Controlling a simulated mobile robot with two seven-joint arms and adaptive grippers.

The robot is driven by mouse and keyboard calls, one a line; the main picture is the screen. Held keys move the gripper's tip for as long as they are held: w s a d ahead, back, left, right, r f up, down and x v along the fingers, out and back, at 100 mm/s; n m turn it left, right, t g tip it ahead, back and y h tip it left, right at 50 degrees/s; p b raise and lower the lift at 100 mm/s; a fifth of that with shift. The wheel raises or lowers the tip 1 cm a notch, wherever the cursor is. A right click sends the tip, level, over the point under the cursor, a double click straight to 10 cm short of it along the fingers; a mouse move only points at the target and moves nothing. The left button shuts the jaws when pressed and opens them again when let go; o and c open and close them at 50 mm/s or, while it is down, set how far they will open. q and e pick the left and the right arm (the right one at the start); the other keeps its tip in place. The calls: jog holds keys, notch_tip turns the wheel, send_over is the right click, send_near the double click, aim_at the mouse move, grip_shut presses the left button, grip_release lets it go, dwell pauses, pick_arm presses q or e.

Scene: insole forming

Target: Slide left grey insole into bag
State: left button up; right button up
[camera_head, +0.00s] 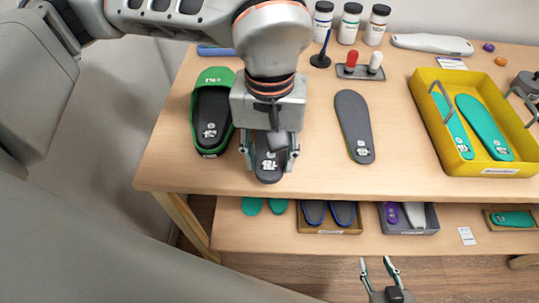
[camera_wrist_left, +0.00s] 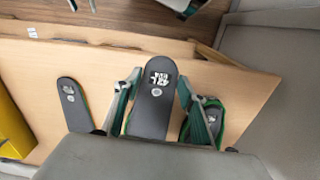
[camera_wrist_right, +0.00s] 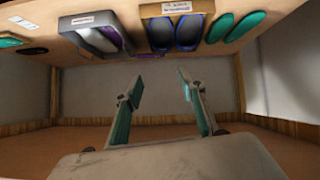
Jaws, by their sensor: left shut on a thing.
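My left gripper (camera_head: 270,152) is shut on a grey insole (camera_head: 266,174) with a white "42L" style label, its fingers along both long edges. The insole also fills the middle of the left wrist view (camera_wrist_left: 153,109). Part of it is hidden under my arm. To its left on the table lies a green sole-shaped holder (camera_head: 215,76), which may be the bag, with a dark grey labelled insole in it. A second grey insole (camera_head: 354,120) lies to the right, apart from the gripper. My right gripper (camera_head: 376,264) is open and empty, low in front of the shelf.
A yellow tray (camera_head: 482,170) with teal insoles stands at the right. White bottles (camera_head: 350,23), a stand with red and white knobs (camera_head: 360,72) and a white tool (camera_head: 432,43) are at the back. Boxes of insoles (camera_head: 330,230) sit on the lower shelf.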

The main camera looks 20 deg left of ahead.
pick_arm(q)
jog(key=shift+r+p, duration=0.35)
jog(key=shift+r, duration=0.35)
jog(key=shift+r+p, duration=0.55)
jog(key=shift+r, duration=0.25)
jog(key=shift+r+p, duration=0.75)
jog(key=shift+r, duration=0.3)
